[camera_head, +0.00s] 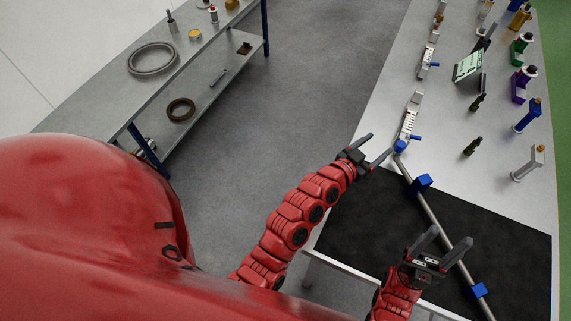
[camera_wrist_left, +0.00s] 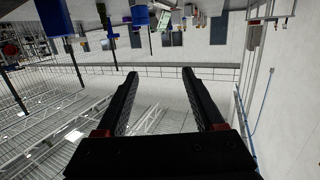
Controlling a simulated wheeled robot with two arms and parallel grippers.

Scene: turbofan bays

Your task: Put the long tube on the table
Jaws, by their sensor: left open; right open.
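The long tube (camera_head: 434,217) is a thin grey rod with a blue end piece and blue blocks along it. It runs slantwise over the black mat (camera_head: 350,215) on the right table (camera_head: 503,206), and its near end leaves the picture at the bottom. Whether it touches the mat is hard to tell. My left gripper (camera_head: 375,149) is open and empty, left of the tube's blue far end. In the left wrist view its fingers (camera_wrist_left: 160,74) stand apart with nothing between them. My right gripper (camera_head: 444,243) is open near the tube's middle, its right finger overlapping the tube in the picture.
Silver fixtures (camera_head: 410,116), a green-screened device (camera_head: 468,66) and several coloured parts (camera_head: 528,116) stand farther back on the right table. A shelved bench (camera_head: 110,105) with a large ring (camera_head: 152,60) stands at the left. Bare floor (camera_head: 300,90) lies between.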

